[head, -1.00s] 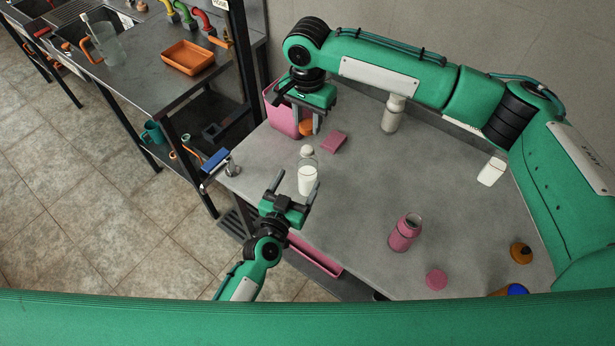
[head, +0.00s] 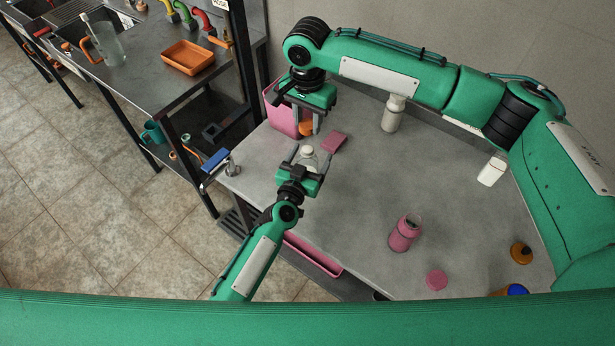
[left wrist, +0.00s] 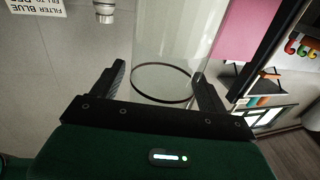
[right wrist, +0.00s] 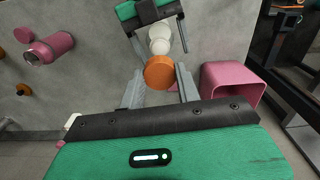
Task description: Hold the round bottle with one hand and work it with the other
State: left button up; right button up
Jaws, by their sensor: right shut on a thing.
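In the left wrist view the clear bottle wall (left wrist: 170,40) with a dark ring fills the space between the fingers; contact is unclear. My right gripper (head: 307,129) is just beyond the bottle, shut on a round orange cap (right wrist: 159,72). In the right wrist view the bottle's white top (right wrist: 160,46) shows past the orange cap, clear of the right fingers.
A pink bin (head: 278,110) stands behind the right gripper, and a pink block (head: 334,142) lies to its right. A white bottle (head: 391,118) stands at the back, a pink bottle (head: 404,235) and pink lid (head: 436,279) at the front. The table's middle is clear.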

pick_arm(q)
jog(key=c, duration=1.4)
pick_arm(e)
send_over(307, 152)
jog(key=shift+f, duration=2.5)
jog(key=shift+f, duration=0.9)
jog(key=shift+f, duration=0.55)
